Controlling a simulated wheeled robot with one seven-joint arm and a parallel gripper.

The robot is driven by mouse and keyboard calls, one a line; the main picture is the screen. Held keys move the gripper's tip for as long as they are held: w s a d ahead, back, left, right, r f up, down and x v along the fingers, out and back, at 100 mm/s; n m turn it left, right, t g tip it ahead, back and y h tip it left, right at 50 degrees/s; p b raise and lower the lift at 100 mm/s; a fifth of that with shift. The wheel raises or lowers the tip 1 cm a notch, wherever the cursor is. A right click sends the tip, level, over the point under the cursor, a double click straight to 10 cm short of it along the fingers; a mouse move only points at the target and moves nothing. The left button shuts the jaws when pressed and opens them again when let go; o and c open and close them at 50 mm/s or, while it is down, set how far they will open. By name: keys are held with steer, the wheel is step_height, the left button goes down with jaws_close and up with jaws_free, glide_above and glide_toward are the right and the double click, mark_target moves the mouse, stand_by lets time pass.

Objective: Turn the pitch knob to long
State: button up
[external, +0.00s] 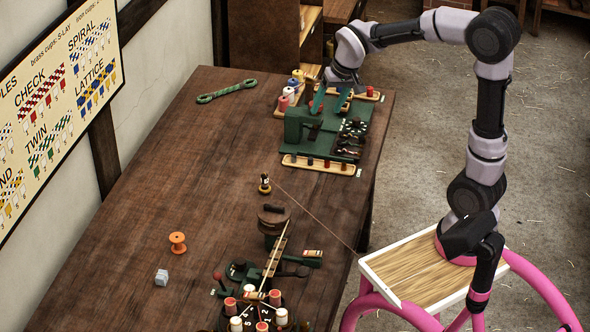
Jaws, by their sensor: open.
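A green machine (300,124) stands on a green base board at the far right part of the table. Several dark fittings (352,130) sit in a row along its right side. The pitch knob may be among these, but I cannot make it out or read any mark for long at this size. My gripper (331,101) points down over the back part of this board, with its two teal fingers spread apart. Nothing shows between them. I cannot tell whether a finger touches anything. The fingers and wrist hide some of the board behind them.
Wooden racks with coloured spools (289,98) and small pegs (319,164) edge the board. Another green device with numbered spools (262,312) stands in front. The table's left middle is clear.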

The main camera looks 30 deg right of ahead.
steer(key=w+a+f+n+g, duration=0.1)
steer(key=w+a+f, duration=0.2)
steer(key=a+f, duration=0.4)
steer(key=n+g+h, duration=0.2)
glide_toward(240, 262)
step_height(240, 262, down, 9)
steer(key=shift+r, duration=0.15)
steer(key=shift+n, duration=0.3)
jaws_close()
